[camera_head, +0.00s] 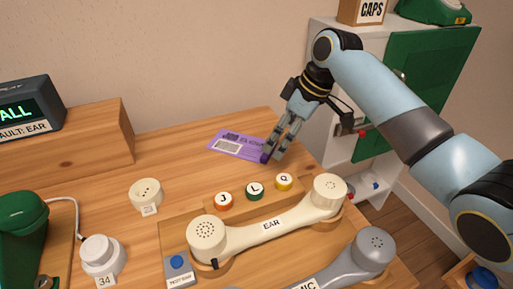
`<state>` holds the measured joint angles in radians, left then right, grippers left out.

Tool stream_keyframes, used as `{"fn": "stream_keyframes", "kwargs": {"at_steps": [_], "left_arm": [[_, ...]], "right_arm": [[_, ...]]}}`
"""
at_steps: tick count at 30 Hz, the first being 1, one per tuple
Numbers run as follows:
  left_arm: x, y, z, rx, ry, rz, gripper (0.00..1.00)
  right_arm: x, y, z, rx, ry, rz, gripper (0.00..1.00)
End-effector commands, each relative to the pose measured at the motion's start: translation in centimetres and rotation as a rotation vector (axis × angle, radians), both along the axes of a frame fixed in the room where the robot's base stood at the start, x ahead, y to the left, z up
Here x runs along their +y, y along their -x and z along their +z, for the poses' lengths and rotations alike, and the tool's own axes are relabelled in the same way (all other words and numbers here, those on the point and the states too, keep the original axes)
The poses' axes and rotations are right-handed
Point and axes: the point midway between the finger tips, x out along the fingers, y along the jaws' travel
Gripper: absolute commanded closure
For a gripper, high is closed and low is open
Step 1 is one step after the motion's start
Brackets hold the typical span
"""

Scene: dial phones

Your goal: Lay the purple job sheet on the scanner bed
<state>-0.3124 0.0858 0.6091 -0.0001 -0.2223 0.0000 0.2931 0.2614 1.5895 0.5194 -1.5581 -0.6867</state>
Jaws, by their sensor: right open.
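The purple job sheet (231,143) lies flat on the wooden bench, toward its far right part. It carries a pale printed patch. My right gripper (272,153) is open, with its fingertips at the right end of the sheet and partly covering it. I cannot tell whether the fingers touch the sheet. I cannot pick out a scanner bed in this view. My left gripper is not in view.
A cream handset marked EAR (271,225) and a grey handset (352,262) lie in front. Round caps J, L and Q stand behind the cream one. A green phone (22,222) stands at left. A cabinet (335,42) stands beyond the bench's right edge.

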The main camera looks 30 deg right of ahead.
Motion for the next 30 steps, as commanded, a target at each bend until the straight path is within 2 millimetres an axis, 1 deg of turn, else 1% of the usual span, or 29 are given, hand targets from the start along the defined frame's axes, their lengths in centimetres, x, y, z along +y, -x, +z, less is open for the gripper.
{"fn": "stream_keyframes", "kwargs": {"at_steps": [6,9,13,17,20,27,28,29,30], "left_arm": [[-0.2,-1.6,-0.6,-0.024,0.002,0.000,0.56],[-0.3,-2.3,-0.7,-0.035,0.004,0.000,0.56],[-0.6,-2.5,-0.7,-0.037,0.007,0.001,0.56],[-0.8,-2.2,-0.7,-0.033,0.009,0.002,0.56],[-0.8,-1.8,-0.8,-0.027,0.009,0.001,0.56],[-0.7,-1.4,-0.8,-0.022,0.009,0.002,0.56],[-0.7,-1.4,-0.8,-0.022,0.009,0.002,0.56],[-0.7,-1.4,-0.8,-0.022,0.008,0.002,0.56],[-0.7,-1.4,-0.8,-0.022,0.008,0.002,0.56]], "right_arm": [[0.7,-1.1,-3.2,0.003,-0.002,0.000,0.00],[0.9,-1.4,-4.2,0.002,0.001,0.000,0.00],[1.0,-1.5,-4.5,0.001,0.001,0.000,0.00],[1.0,-1.5,-4.5,0.001,0.001,0.000,0.00],[1.0,-1.5,-4.5,0.001,0.001,0.000,0.10],[0.9,-1.5,-4.5,0.001,0.001,0.000,0.42],[0.9,-1.5,-4.5,0.001,0.001,0.000,0.44],[0.9,-1.5,-4.5,0.001,0.001,0.000,0.48],[0.9,-1.5,-4.5,0.001,0.001,0.000,0.48]]}}
